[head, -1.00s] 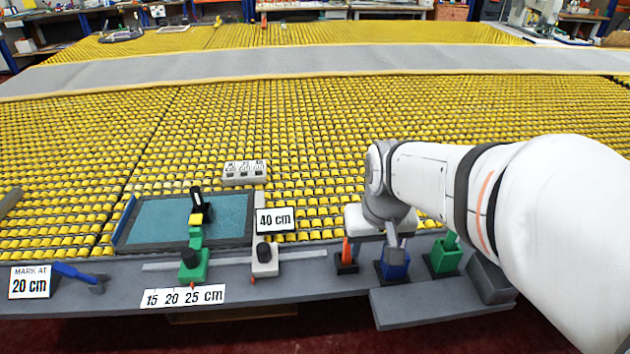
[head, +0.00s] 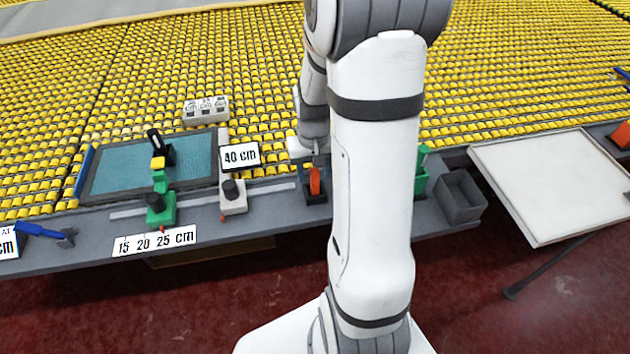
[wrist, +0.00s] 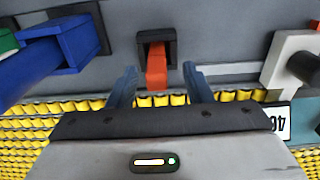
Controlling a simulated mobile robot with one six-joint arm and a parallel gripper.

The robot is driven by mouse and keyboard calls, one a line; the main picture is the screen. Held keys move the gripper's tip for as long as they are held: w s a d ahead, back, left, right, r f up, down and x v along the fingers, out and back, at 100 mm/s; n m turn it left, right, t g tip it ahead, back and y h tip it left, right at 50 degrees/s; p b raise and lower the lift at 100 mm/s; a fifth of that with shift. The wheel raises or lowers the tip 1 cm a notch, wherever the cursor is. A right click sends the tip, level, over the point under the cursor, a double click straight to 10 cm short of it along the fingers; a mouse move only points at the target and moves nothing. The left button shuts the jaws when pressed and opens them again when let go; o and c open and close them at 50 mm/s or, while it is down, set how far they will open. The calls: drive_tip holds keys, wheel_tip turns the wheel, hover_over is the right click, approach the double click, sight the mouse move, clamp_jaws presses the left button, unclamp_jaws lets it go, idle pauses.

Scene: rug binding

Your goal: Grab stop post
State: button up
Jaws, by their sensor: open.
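An orange post (head: 315,181) stands in a small dark holder on the grey ledge in the head view. In the wrist view the orange post (wrist: 156,68) leans out of its dark holder (wrist: 157,38) toward me. I take it to be the stop post, though no label confirms this. My gripper (wrist: 160,85) is open, with one blue-grey finger on each side of the post's near end. Gaps show between the post and both fingers, so neither looks to touch it.
A blue holder with a blue piece (wrist: 72,42) is left of the post in the wrist view. A white slider with a dark knob (head: 233,196) and a green slider (head: 160,210) sit on the ledge. A grey bin (head: 460,197) and pale board (head: 560,180) lie right.

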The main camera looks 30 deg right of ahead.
sight(315, 179)
drive_tip(key=shift+w+d+f, duration=0.1)
drive_tip(key=shift+d+f, duration=0.05)
drive_tip(key=shift+f, duration=0.75)
drive_tip(key=shift+d+f, duration=0.1)
drive_tip(key=shift+f, duration=0.75)
drive_tip(key=shift+c, duration=0.5)
clamp_jaws()
